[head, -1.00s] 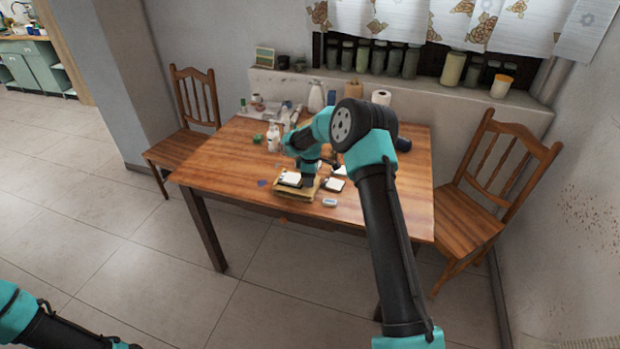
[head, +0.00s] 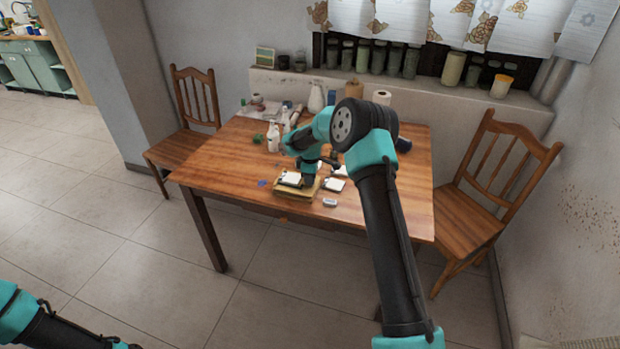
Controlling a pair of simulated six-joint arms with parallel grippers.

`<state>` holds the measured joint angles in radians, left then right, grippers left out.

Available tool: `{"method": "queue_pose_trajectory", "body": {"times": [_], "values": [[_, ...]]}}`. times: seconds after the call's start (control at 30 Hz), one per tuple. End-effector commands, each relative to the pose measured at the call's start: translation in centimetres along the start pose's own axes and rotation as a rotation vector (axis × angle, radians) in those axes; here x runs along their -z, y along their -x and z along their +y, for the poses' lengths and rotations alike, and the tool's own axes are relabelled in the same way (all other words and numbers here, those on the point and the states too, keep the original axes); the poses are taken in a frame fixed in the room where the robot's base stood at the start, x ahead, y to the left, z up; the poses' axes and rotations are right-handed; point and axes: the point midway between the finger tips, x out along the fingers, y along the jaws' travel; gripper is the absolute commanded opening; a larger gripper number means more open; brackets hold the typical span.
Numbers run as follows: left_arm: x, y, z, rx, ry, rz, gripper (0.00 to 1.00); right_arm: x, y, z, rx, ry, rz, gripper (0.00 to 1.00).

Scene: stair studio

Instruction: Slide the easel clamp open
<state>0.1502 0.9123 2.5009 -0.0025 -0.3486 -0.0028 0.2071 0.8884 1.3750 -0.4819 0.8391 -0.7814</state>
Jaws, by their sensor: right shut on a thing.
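The easel (head: 288,193) is a small yellowish-tan board near the front edge of the wooden table, with a white sheet or block (head: 290,179) on its left part. My right gripper (head: 308,182) points down at the easel's right side and is shut on a part of it. I take that part to be the clamp, but it is too small and too covered by the gripper to make out. My left arm shows only at the lower left corner, and its gripper is not in view.
The wooden table (head: 225,163) has clear room at its left. A small pale block (head: 329,202) and a white square (head: 336,184) lie right of the easel. White bottles (head: 285,120) stand behind. Chairs stand at left (head: 190,110) and right (head: 490,180).

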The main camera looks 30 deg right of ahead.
Motion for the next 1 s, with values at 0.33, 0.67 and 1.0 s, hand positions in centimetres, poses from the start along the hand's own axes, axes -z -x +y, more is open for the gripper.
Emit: {"method": "queue_pose_trajectory", "body": {"times": [0.33,0.67,1.0], "values": [[0.0,0.0,0.0,0.000,0.000,0.000,0.43,-1.9,0.0,-0.3,0.004,-0.002,-0.004,0.00],[0.0,0.0,0.0,0.000,0.000,0.000,0.43,-1.8,0.0,-0.3,0.003,-0.002,-0.003,0.43],[0.0,0.0,0.0,0.000,0.000,0.000,0.43,-1.7,0.3,-0.2,0.001,-0.001,-0.002,0.45]]}}
